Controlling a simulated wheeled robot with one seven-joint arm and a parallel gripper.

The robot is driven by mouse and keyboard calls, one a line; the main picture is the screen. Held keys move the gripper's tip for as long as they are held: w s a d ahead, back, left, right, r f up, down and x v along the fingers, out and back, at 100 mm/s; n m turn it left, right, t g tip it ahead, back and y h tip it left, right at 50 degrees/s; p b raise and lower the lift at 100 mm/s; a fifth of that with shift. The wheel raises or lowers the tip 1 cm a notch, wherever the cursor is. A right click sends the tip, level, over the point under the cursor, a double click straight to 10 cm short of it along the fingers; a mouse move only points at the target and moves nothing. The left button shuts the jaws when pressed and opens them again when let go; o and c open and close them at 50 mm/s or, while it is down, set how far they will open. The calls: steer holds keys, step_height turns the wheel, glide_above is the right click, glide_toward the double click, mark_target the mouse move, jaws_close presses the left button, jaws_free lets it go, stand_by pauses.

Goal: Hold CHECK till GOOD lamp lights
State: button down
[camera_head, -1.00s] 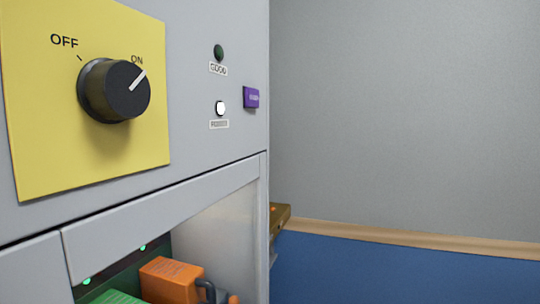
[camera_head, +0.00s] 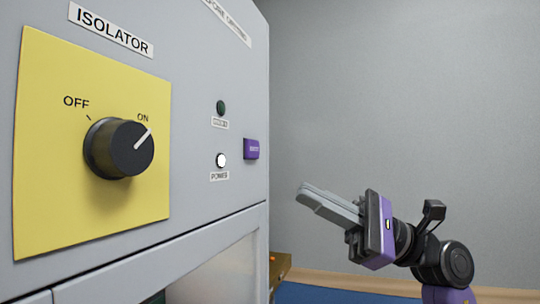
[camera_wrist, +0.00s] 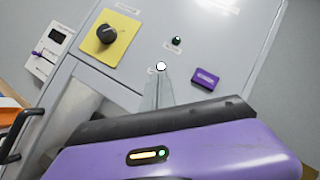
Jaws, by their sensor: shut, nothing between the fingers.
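The purple button (camera_head: 251,149), whose lettering is too small to read, sticks out near the right edge of the grey panel (camera_head: 195,60). It also shows in the wrist view (camera_wrist: 205,78). The GOOD lamp (camera_head: 221,107) is dark green and looks unlit in the head view; in the wrist view it shows as a small green dome (camera_wrist: 176,41). My gripper (camera_head: 303,192) is shut and empty, to the right of the panel and apart from the button, fingers pointing up-left. In the wrist view its fingertips (camera_wrist: 157,72) appear left of the button and below the white lamp.
The white POWER lamp (camera_head: 221,160) is lit. A black ISOLATOR knob (camera_head: 119,148) on a yellow plate (camera_head: 60,210) points to ON. A bay opens below the panel. A brown box-like thing (camera_head: 280,267) shows beside the cabinet. The grey wall (camera_head: 400,90) is bare.

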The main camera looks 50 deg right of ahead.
mark_target(254, 149)
steer(key=s+d+r+n+h, duration=0.2)
steer(key=d+r+n+h, duration=0.1)
steer(key=d+r+h, duration=0.4)
steer(key=h, duration=0.3)
steer(key=shift+d+r+n, duration=0.3)
steer(key=shift+r+n, duration=0.05)
steer(key=shift+n, duration=0.05)
steer(key=p+x, duration=0.3)
steer(key=x, duration=1)
steer(key=shift+w+d+r+p, duration=0.1)
steer(key=shift+r+p, duration=0.05)
steer(key=shift+p, duration=0.2)
steer(key=shift+w, duration=0.45)
steer(key=shift+w+a+f+b, duration=0.2)
steer(key=shift+w+a+b, duration=0.2)
steer(key=shift+w+b, duration=0.25)
steer(key=shift+w+r, duration=0.1)
steer(key=shift+r, duration=0.15)
